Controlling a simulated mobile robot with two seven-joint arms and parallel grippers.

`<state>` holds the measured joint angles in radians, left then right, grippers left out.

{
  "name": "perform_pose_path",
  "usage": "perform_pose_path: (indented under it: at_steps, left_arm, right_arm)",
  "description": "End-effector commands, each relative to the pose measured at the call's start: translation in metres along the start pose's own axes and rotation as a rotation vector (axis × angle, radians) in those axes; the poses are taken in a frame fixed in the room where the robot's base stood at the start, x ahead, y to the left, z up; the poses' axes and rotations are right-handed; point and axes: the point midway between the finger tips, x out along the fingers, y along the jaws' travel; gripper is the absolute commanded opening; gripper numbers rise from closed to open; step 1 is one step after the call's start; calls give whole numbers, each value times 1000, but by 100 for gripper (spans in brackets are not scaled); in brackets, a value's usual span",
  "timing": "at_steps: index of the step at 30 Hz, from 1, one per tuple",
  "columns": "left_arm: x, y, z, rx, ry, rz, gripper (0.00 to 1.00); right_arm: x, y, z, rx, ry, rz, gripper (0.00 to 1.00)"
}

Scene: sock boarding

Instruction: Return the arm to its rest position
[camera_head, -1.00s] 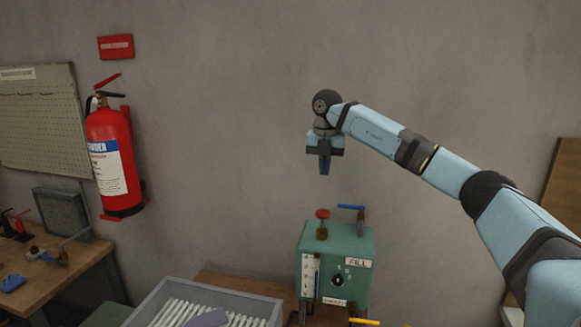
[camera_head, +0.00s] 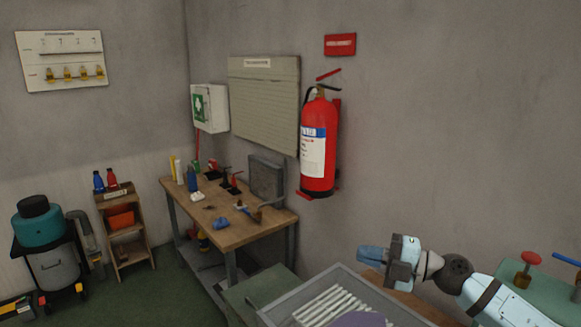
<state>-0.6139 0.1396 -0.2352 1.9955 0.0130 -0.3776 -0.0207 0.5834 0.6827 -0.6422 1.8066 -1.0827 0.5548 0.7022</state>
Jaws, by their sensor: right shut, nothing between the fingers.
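My right gripper (camera_head: 368,254) is in the lower right of the head view. Its light blue fingers are shut with nothing between them and point to the left. It shows above the far right side of a grey tray (camera_head: 282,298) and left of a green box (camera_head: 545,295) with a red knob and a blue lever. My right arm comes in from the lower right corner, partly cut off by the frame edge. My left gripper is not in view.
The tray holds several white rods and a purple piece. A wooden workbench (camera_head: 262,231) with small tools stands in the corner. A red fire extinguisher (camera_head: 318,150) hangs on the wall. A teal-topped vacuum (camera_head: 45,250) and a small shelf (camera_head: 128,240) stand at left. Green floor lies between.

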Motion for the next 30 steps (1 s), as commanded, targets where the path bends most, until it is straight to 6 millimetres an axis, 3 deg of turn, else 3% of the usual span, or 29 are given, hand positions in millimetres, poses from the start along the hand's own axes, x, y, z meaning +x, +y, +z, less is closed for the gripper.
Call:
perform_pose_path:
  at_steps: [1,3,7,10,12,14,18,21,30]
  left_arm:
    - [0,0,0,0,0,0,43]
    - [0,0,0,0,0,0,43]
    - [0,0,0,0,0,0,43]
    - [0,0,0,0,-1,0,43]
    - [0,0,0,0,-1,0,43]
    - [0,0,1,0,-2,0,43]
    - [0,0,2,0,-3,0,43]
    - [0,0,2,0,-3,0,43]
    - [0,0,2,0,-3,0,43]
  right_arm:
    - [5,-4,-14,71,-42,130,0]
    - [2,-5,-22,171,-138,297,0]
    - [-24,-22,-25,393,-386,529,0]
    - [-56,-52,-26,587,-622,628,0]
    - [-82,-84,-30,733,-801,651,0]
    - [-106,-115,-39,863,-957,639,0]
    - [-154,-185,-79,1136,-1270,520,0]
    - [-176,-217,-107,1264,-1405,419,0]
    - [-216,-269,-181,1511,-1623,150,0]
